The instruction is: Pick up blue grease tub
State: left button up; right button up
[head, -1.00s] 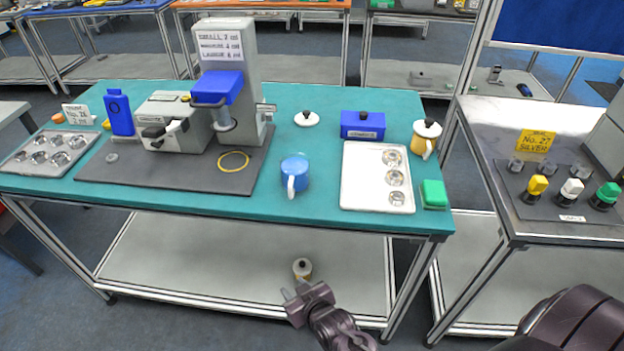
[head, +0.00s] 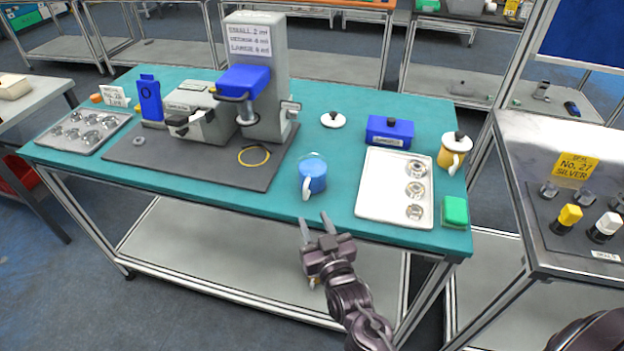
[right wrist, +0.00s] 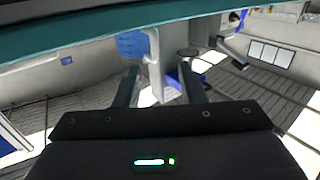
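The blue tub (head: 390,132), a box with a black knob and a white label too small to read surely, stands at the back right of the green table, behind the white tray. My right gripper (head: 316,224) is open and empty at the table's front edge, just in front of the blue mug (head: 312,178) and well short of the tub. In the right wrist view its two fingers (right wrist: 160,85) are apart with nothing held, and the mug (right wrist: 132,45) shows beyond them. The tub is not clearly seen there. My left gripper is not in view.
The white tray (head: 372,205) with metal cups, a green block (head: 455,211) and a yellow pot (head: 454,152) stand around the tub. A white lid (head: 333,119) lies left of it. A grey machine (head: 262,90) stands on a dark mat (head: 215,172).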

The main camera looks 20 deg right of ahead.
aim_at(306, 195)
jog(key=w, duration=0.2)
jog(key=w+p, duration=0.1)
jog(key=w, duration=0.1)
jog(key=w+d+p, duration=0.1)
jog(key=w, duration=0.2)
jog(key=shift+r, duration=0.1)
jog(key=shift+w, duration=0.4)
grip_shut()
